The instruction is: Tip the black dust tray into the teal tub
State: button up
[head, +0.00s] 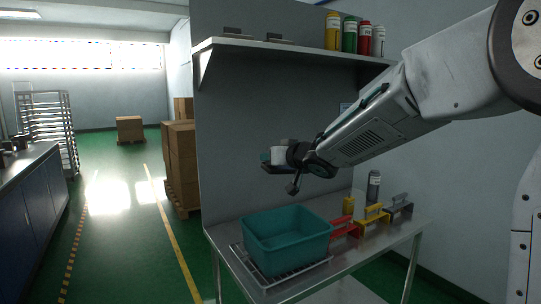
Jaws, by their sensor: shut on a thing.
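The teal tub (286,238) stands upright and open on a wire rack on the metal table; the floor of its inside is mostly hidden. My gripper (271,157) is above the tub, at the end of my arm reaching in from the right. It is shut on a small dark, flat thing, which looks like the black dust tray (276,169). The tray is held well clear of the tub, looks roughly level, and is partly hidden by the gripper. What lies in it cannot be seen.
A shelf (290,51) with several coloured bottles hangs above. A grey panel backs the table.

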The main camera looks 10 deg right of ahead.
aim_at(291, 173)
jog(key=shift+s+d+f+m+t+y, duration=0.25)
jog(key=shift+d+f+m+t+y, duration=0.15)
jog(key=shift+d+f+m+t, duration=0.25)
jog(key=d+f+m+t+h, duration=0.1)
jog(key=f+m+t, duration=0.1)
jog(key=m+t, duration=0.1)
jog(key=s+d+f+m+t+h, duration=0.1)
jog(key=d+f+m+t, duration=0.1)
jog(key=m, duration=0.3)
jog(key=s+d+f+m+t, duration=0.1)
jog(key=f+m+t, duration=0.1)
jog(key=m+t, duration=0.2)
jog(key=shift+s+d+f+t+h, duration=0.15)
jog(key=shift+s+d+t+h, duration=0.1)
jog(key=shift+d+h, duration=0.15)
jog(key=shift+s+d+f+m+t+h, duration=0.1)
jog(key=shift+s+d+m+t+h, duration=0.15)
jog(key=shift+m+h, duration=0.6)
jog(key=shift+d+f+m+t+h, duration=0.15)
jog(key=shift+m+t+h, duration=0.2)
jog(key=shift+m+h, duration=0.45)
jog(key=shift+d, duration=0.1)
